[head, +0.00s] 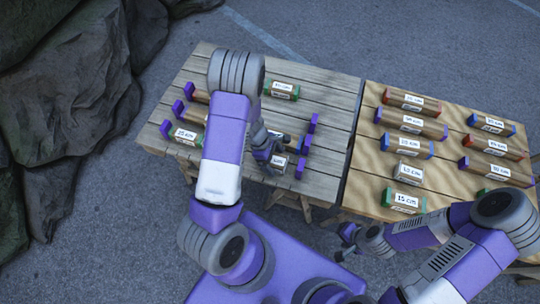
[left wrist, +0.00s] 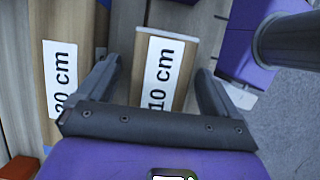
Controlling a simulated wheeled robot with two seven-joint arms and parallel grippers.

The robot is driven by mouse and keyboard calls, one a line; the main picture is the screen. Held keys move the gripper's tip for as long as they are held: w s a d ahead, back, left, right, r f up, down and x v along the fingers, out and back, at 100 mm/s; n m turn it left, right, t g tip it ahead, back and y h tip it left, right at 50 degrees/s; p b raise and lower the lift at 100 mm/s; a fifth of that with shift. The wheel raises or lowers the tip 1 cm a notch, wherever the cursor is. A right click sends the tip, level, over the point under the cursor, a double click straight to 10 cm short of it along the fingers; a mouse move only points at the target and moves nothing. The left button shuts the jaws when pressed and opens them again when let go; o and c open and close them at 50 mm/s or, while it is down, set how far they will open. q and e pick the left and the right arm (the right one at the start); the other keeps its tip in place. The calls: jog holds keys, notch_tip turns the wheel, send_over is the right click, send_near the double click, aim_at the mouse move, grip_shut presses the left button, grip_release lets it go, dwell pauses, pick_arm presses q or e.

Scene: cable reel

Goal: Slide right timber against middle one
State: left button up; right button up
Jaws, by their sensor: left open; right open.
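In the left wrist view a timber block labelled 10 cm (left wrist: 163,72) lies between the fingers of my left gripper (left wrist: 158,68), which is open. I cannot tell whether the fingers touch it. A timber labelled 20 cm (left wrist: 60,80) lies to its left, with a gap between them. In the head view my left gripper (head: 268,152) is low over the front of the grey plank table (head: 330,185), and my arm hides much of the timbers there. My right gripper (head: 345,242) is open and empty near the front edge of the light wood table.
The light wood table (head: 365,180) on the right holds several labelled timbers with coloured ends. A green-ended timber (head: 281,90) lies at the back of the grey table. Purple end pieces (head: 310,122) show right of my left gripper. Rocks (head: 70,110) stand at far left.

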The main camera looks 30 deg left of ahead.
pick_arm(q)
jog(key=shift+d+f, duration=0.1)
jog(key=shift+f, duration=0.2)
pick_arm(e)
jog(key=shift+f, duration=0.15)
